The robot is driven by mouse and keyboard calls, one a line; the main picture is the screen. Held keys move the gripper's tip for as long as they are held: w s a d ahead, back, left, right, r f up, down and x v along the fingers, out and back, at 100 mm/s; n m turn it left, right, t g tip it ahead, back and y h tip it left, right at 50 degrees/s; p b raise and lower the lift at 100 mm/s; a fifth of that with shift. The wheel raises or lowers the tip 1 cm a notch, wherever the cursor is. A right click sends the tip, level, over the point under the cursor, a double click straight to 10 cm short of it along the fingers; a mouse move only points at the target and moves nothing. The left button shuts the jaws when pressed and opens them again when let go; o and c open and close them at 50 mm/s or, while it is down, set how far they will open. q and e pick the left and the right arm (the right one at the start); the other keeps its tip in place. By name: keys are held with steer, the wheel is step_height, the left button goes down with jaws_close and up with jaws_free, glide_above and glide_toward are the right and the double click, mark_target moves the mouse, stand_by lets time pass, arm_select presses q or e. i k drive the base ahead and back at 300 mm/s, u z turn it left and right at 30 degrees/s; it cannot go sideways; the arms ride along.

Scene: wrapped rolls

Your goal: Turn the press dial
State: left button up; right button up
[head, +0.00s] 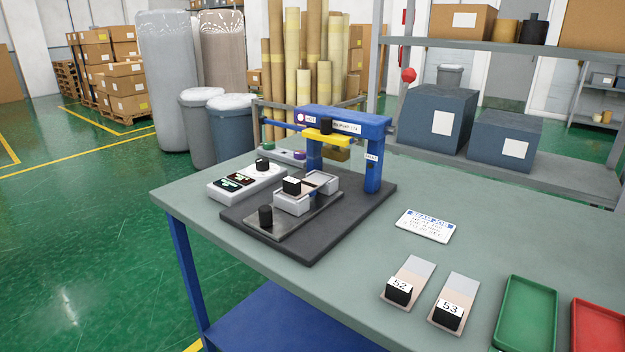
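A blue press (345,125) with a yellow crossbar (326,137) stands on a dark base plate (300,250) at the back left of the table. Left of it lies a white control box (230,187) with two small dark displays and a round black dial (262,164) on top at its far end. The dial's exact setting is too small to read. A sliding plate in front of the press carries a white fixture (292,203) with a black-and-white block (292,186) and an upright black knob (265,215). Neither of my grippers shows.
The grey-green table (330,290) has free room in front of the press. A printed card (425,226), blocks marked 52 (399,291) and 53 (449,315) on strips, a green tray (526,315) and a red tray (600,325) lie to the right. Shelves stand behind.

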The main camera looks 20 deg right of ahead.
mark_target(263, 164)
steer(key=u, duration=1.3)
steer(key=i, duration=3.9)
steer(key=z, duration=2.7)
